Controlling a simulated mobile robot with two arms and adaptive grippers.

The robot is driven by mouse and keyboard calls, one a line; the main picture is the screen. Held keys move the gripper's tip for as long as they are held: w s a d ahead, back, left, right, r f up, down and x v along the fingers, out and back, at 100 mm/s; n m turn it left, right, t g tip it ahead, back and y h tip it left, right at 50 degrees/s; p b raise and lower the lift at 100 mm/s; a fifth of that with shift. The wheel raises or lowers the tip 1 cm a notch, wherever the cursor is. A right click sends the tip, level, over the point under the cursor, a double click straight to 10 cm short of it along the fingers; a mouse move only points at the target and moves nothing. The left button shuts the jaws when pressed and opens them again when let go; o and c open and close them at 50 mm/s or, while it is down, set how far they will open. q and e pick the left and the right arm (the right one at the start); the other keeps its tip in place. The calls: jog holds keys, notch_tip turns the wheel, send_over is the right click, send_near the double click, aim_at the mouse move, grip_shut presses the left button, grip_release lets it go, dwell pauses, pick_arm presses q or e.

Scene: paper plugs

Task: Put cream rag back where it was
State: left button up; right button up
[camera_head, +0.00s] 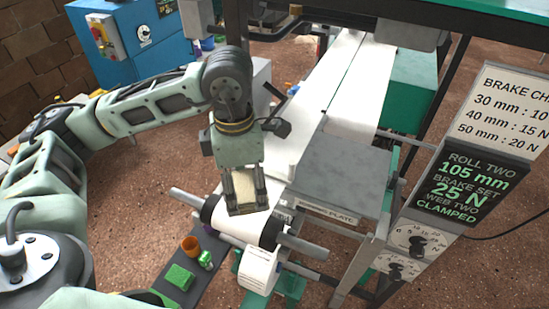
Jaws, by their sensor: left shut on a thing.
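My left gripper (246,204) points down in the middle of the view, above the white paper web and a dark-ended roller (210,208). It is shut on the cream rag (245,190), a pale block-like piece between its two fingers. The fingers hide part of the rag, and I cannot tell whether its lower edge touches the paper. My right gripper is not in view.
A grey metal plate (345,170) lies right of the gripper. A sign panel (470,185) with dials stands at the right. A blue cabinet (150,50) stands behind.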

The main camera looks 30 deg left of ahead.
pick_arm(q)
jog(key=n, duration=0.2)
jog(key=a+n, duration=0.1)
jog(key=shift+n, duration=0.4)
jog(key=shift+a+n, duration=0.35)
jog(key=shift+n, duration=0.55)
jog(key=shift+w+r, duration=0.15)
jog(key=shift+w, duration=0.1)
jog(key=shift+n, duration=0.3)
jog(key=w+f+p, duration=0.1)
jog(key=w+p, duration=0.1)
jog(key=w, duration=0.4)
jog(key=w+f+p, duration=0.1)
jog(key=w+p, duration=0.2)
jog(key=w, duration=0.2)
jog(key=w+a+f+p, duration=0.1)
jog(key=w+p, duration=0.1)
jog(key=w, duration=0.4)
jog(key=shift+w, duration=0.3)
notch_tip(320, 180, down, 4)
jog(key=shift+r+p, duration=0.25)
jog(key=shift+p, duration=0.6)
jog(key=shift+f, duration=0.3)
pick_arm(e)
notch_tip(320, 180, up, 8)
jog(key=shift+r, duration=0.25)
